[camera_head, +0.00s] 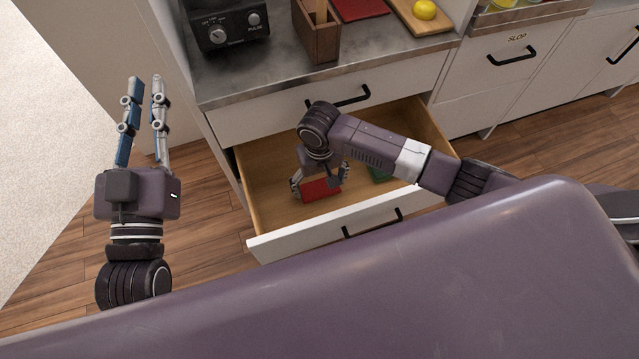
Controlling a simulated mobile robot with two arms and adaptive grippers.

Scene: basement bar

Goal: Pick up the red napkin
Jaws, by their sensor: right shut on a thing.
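The red napkin (323,189) lies inside the open wooden drawer (265,208), flat and low near its middle. My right gripper (319,190) reaches down into the drawer and is shut on the red napkin, with its fingers at the napkin's two sides. The wrist hides part of the napkin's far edge. My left gripper (146,78) is raised to the left of the cabinet, outside the drawer. Its two fingers point up with a narrow gap between them, and it is empty.
A green item (379,174) lies in the drawer, partly hidden by my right arm. The counter above holds a black appliance (228,22), a wooden utensil box (317,38), a red cloth (359,8) and a cutting board (424,22) with a lemon (425,9).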

